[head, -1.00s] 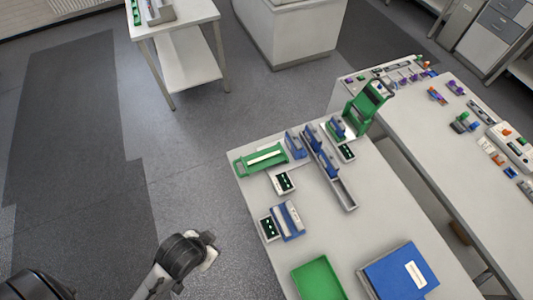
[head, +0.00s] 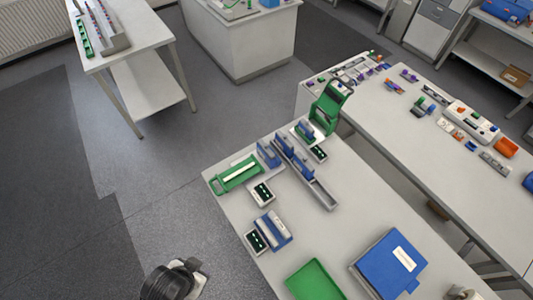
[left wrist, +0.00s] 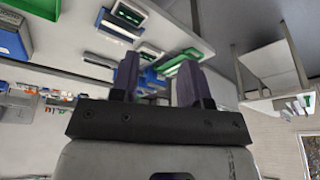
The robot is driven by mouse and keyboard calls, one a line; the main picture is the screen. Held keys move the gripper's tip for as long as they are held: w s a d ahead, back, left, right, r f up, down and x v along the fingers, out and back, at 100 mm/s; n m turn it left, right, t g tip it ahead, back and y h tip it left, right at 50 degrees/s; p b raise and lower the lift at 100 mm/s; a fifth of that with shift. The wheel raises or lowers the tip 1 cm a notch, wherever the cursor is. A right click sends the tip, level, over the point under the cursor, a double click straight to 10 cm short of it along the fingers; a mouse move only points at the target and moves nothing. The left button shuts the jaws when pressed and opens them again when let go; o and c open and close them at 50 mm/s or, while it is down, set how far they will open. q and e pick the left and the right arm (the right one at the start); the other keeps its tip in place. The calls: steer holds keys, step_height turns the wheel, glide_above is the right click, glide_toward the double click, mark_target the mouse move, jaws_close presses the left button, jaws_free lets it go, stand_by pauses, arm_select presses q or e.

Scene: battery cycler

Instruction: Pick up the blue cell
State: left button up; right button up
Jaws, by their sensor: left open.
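Several blue blocks that look like cells sit on the near white table (head: 345,215) in the head view. One blue block (head: 268,153) stands beside the green tray, another (head: 284,146) is in the grey rail holder (head: 322,192), and one (head: 306,130) stands by the green stand. I cannot tell which is the blue cell. My left gripper (left wrist: 157,80) is open and empty in the left wrist view, its two dark fingers apart. In the head view, my left wrist is at the bottom, left of the table and apart from it; its fingertips are unclear.
A green tray (head: 236,174), a blue holder (head: 275,232), a green bin (head: 316,282) and a blue box (head: 389,264) occupy the near table. A second table (head: 440,160) with small parts stands to the right. Open floor lies left.

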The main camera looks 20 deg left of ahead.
arm_select(q)
steer(key=shift+o, duration=0.3)
steer(key=o, duration=0.4)
steer(key=shift+c, duration=0.2)
